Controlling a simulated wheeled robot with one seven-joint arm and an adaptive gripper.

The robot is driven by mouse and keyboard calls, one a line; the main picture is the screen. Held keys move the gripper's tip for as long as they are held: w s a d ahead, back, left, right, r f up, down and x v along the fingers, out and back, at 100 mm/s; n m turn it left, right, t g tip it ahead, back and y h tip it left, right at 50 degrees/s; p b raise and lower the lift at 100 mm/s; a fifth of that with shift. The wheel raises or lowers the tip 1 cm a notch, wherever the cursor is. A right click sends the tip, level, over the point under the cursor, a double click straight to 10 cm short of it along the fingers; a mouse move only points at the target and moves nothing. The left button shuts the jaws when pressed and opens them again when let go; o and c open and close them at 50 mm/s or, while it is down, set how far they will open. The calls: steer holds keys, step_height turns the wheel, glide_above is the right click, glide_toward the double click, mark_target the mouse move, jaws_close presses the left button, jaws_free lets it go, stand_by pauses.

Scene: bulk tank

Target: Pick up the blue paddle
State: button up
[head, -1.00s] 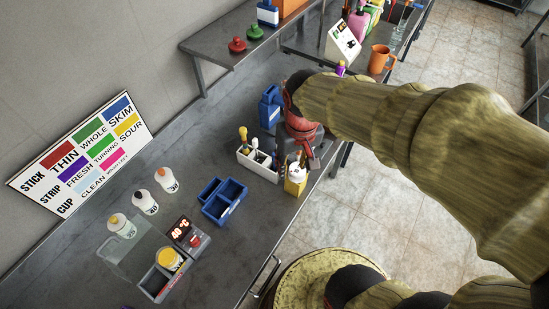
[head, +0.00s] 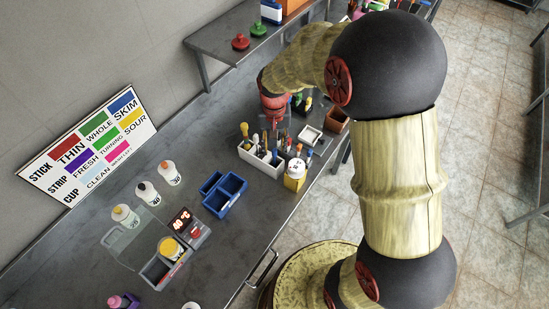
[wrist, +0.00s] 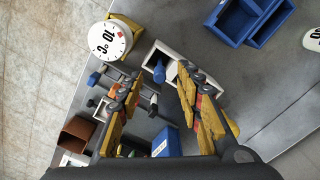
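My gripper (wrist: 160,88) is open and empty, with its yellow fingers spread on both sides in the wrist view. Between and beyond the fingertips, a blue-ended tool (wrist: 158,70) stands in a white caddy (wrist: 172,62). Another blue-ended tool (wrist: 95,79) lies to the left, among several coloured tools beside the dial. I cannot tell for certain which is the blue paddle. In the head view my gripper (head: 277,132) points down just behind the white caddy (head: 262,164), its fingertips partly lost among the tools. A blue handle (head: 309,153) shows beside the dial there.
A blue container (wrist: 165,142) is close under my gripper. A blue divided bin (head: 224,196) and bottles (head: 146,193) stand to the left. A brown box (head: 335,120) lies right.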

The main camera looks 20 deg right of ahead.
mark_target(274, 149)
steer(key=f, duration=0.4)
steer(key=shift+w+d+f+b, duration=0.15)
steer(key=shift+w+f+b, duration=0.15)
steer(key=shift+w+f, duration=0.1)
steer(key=shift+c, duration=0.6)
steer(key=c, duration=0.7)
jaws_close()
